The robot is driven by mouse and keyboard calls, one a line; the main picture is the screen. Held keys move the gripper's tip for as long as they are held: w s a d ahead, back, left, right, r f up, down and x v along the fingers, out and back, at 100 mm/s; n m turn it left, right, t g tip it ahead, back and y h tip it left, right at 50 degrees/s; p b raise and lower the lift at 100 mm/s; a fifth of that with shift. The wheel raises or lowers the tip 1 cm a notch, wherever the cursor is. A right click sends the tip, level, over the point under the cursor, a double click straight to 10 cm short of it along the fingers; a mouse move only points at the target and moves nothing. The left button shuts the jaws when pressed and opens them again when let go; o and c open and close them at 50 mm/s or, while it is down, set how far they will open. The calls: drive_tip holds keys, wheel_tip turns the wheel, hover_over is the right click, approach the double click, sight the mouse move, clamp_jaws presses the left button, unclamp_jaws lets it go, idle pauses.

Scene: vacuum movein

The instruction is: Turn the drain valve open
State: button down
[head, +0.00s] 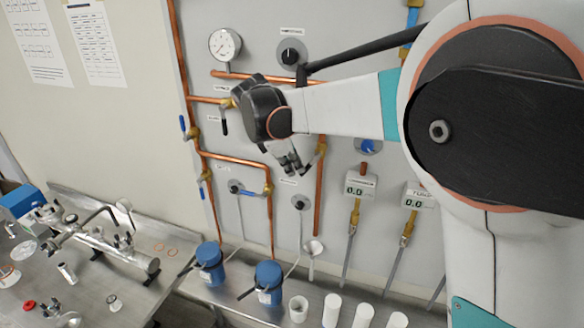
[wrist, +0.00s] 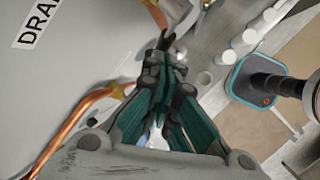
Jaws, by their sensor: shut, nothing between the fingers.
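The drain valve appears to be the brass valve (head: 321,149) with a dark lever (head: 309,168) on the copper pipe right of my gripper. My gripper (head: 291,164) is in front of the panel, close to the lever's left side; I cannot tell whether they touch. In the wrist view my gripper (wrist: 165,60) is shut and empty, its fingertips together. A dark piece just beyond the fingertips may be the lever, but it is mostly hidden. A label (wrist: 38,24) reading "DRA" is cut off at the upper left.
Copper pipes (head: 240,160), a dial gauge (head: 225,44) and other valves cover the panel. Two digital readouts, one of them here (head: 360,186), hang to the right.

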sight(300, 175)
drive_tip(key=shift+s+d+f+h+b, duration=0.1)
drive_tip(key=shift+d+f+h+b, duration=0.2)
drive_tip(key=shift+f+b, duration=0.3)
drive_tip(key=shift+s+d+f+h+b, duration=0.1)
drive_tip(key=shift+d+f+h+b, duration=0.1)
drive_tip(key=shift+d+f+b, duration=0.3)
drive_tip(key=shift+s+f+b, duration=0.1)
drive_tip(key=shift+b, duration=0.25)
drive_tip(key=shift+r+p, duration=0.45)
drive_tip(key=shift+r, duration=0.4)
drive_tip(key=shift+a, duration=0.1)
